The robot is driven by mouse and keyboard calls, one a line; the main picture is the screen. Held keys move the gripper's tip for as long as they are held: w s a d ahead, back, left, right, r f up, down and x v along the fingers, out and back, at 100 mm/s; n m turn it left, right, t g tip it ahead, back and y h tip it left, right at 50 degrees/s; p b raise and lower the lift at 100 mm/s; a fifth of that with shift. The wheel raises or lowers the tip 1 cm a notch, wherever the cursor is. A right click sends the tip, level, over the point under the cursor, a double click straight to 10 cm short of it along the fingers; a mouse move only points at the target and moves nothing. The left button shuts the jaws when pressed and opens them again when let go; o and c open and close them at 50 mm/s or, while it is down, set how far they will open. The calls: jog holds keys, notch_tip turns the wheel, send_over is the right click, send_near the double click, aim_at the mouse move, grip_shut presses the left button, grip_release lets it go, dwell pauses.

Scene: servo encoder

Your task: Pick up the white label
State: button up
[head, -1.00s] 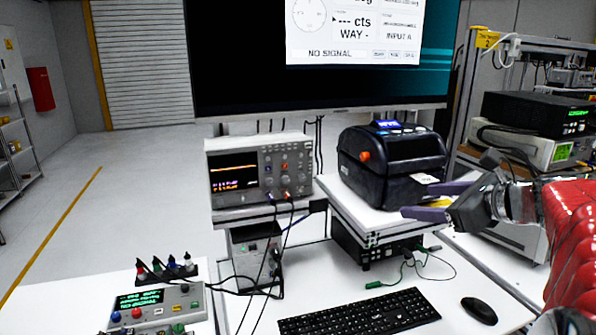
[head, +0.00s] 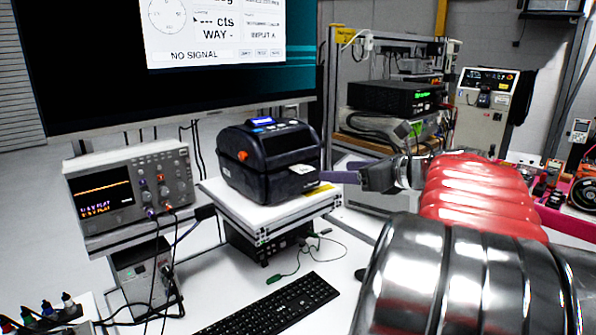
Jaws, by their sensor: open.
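The white label (head: 303,170) sticks out of the front slot of the black label printer (head: 262,165). The printer stands on a small white raised shelf in the middle of the head view. My gripper (head: 327,176) reaches in from the right, its purple fingers pointing left toward the printer's front. It is open and holds nothing that I can see. The fingertips are close to the right of the label; I cannot tell the exact gap in depth. One finger partly overlaps the other in this view.
A yellow item (head: 318,189) lies on the shelf below the label. A grey oscilloscope (head: 130,187) stands left of the printer, with cables hanging down. A keyboard (head: 268,305) lies on the white desk in front. A rack with instruments (head: 396,98) stands behind my arm.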

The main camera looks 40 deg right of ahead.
send_near(305, 169)
jog(key=x, duration=0.3)
jog(key=shift+f, duration=0.2)
jog(key=shift+x, duration=2.55)
jog(key=shift+a+r, duration=0.1)
jog(key=shift+r, duration=0.05)
jog(key=shift+c, duration=0.5)
jog(key=c, duration=1.1)
jog(key=shift+o, duration=0.2)
